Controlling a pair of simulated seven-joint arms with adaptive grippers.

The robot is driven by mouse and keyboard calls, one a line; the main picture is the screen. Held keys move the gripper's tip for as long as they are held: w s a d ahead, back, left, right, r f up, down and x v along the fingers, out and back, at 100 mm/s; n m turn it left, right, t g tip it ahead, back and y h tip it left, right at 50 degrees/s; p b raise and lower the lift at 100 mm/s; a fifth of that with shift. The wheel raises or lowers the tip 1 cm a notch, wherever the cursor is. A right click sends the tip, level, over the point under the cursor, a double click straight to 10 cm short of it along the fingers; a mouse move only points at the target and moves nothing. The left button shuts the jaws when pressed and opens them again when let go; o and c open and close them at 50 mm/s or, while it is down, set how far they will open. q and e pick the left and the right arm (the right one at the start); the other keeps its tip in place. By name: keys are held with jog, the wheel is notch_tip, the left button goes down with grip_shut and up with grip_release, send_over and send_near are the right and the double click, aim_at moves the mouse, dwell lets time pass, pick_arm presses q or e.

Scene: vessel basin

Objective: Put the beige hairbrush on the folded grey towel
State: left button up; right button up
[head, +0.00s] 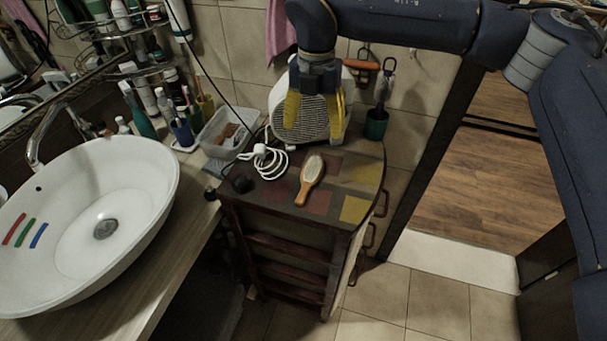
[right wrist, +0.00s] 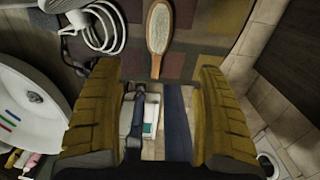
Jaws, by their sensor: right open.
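The beige hairbrush (head: 310,179) lies on the patterned top of a small dark cabinet, its pale bristle pad facing up and its wooden handle towards the cabinet's near edge. In the right wrist view the hairbrush (right wrist: 159,30) is at the top centre, beyond the fingertips. My right gripper (head: 314,126) is open and empty, its yellow fingers spread in front of the white appliance, above and apart from the brush. Its fingers also flank the right wrist view (right wrist: 156,72). My left gripper is out of view.
A coiled white cable (head: 269,160) lies left of the brush. A white grilled appliance (head: 301,118), a plastic tub (head: 224,134) and a dark green cup (head: 376,124) stand behind. A white basin (head: 90,215) is left. The cabinet top's right front is clear.

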send_over(312, 168)
notch_tip(312, 168, down, 9)
jog(key=shift+s+r, duration=0.1)
jog(key=shift+s, duration=0.05)
jog(key=shift+w+f, duration=0.2)
jog(key=shift+f, duration=3.2)
jog(key=shift+c, duration=0.2)
jog(key=c, duration=1.2)
